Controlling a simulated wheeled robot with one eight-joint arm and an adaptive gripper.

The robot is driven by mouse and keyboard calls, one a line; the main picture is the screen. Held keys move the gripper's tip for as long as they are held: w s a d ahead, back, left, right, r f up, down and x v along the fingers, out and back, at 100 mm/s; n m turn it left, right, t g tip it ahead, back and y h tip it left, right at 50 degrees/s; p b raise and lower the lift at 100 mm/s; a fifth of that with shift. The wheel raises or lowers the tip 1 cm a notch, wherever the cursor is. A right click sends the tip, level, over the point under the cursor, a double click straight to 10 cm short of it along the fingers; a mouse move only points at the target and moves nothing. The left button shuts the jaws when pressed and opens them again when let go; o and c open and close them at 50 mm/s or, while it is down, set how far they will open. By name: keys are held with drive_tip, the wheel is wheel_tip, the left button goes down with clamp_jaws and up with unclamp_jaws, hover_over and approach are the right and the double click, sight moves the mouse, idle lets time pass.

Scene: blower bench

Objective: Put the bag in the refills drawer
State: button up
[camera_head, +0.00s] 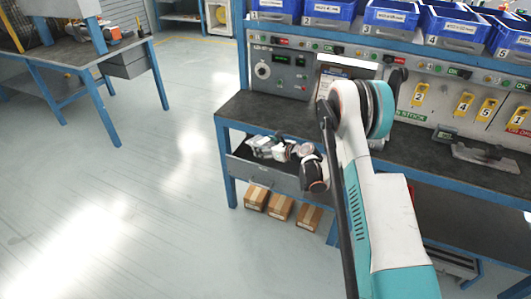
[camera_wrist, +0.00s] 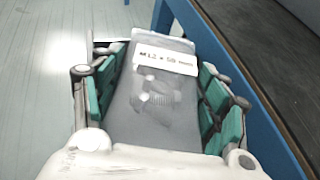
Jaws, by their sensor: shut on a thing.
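The bag (camera_wrist: 140,125) is clear grey plastic with a white label reading roughly "M12 x 50 mm" and metal hardware showing through. My gripper (camera_wrist: 163,88) has its teal finger pads along both sides of the bag and is shut on it. In the head view my gripper (camera_head: 268,148) is at the left end of the bench, below the worktop's front edge. The bag is too small to make out clearly there. A grey drawer front (camera_head: 265,178) shows just below my gripper. The arm hides part of that area, and no drawer label is readable.
The dark bench top (camera_head: 245,108) on a blue frame is behind my gripper; a blue frame edge (camera_wrist: 215,50) runs close on the right in the wrist view. Several cardboard boxes (camera_head: 281,208) stand beneath the drawer. The floor to the left is clear.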

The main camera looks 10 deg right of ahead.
drive_tip(key=shift+f, duration=1.05)
drive_tip(key=shift+f, duration=0.6)
drive_tip(key=o, duration=1.4)
